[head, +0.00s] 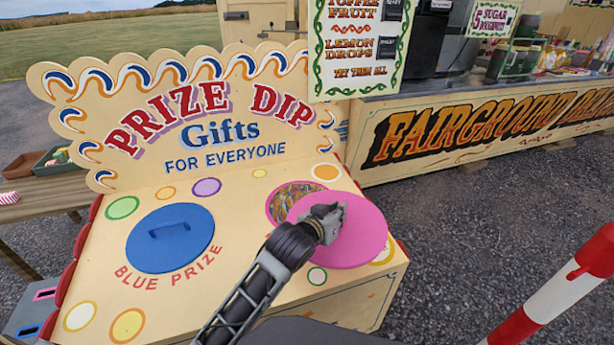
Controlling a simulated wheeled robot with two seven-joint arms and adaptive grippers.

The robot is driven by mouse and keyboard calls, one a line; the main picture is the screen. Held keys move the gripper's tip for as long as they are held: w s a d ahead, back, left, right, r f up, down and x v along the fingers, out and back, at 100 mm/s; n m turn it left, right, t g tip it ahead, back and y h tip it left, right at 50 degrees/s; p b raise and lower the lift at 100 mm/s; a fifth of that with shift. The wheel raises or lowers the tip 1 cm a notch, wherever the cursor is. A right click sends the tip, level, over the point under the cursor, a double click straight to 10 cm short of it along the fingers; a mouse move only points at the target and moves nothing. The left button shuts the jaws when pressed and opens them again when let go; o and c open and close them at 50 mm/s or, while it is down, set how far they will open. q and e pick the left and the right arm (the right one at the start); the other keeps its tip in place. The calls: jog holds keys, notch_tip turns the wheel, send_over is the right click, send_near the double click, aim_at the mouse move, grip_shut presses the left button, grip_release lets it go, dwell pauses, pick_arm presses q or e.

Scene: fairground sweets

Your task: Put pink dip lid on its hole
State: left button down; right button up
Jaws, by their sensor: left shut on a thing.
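The pink dip lid (363,238) is a flat round disc in the head view, right of centre on the Prize Dip box. My left gripper (328,218) is over it and shut on it, covering its middle and handle. The lid lies off to the right and front of the round hole (288,197), covering part of it. Shredded, multicoloured filling shows in the open part of the hole. I cannot tell whether the lid touches the box top or hovers just above it. My right gripper is not in view.
The blue lid (170,238) sits on the left part of the box top (222,262). The Prize Dip signboard (210,120) stands upright behind. A hanging price sign (358,45) is above right. A red and white pole (550,295) is at the lower right.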

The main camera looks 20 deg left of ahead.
aim_at(324, 202)
pick_arm(q)
jog(key=shift+r, duration=0.1)
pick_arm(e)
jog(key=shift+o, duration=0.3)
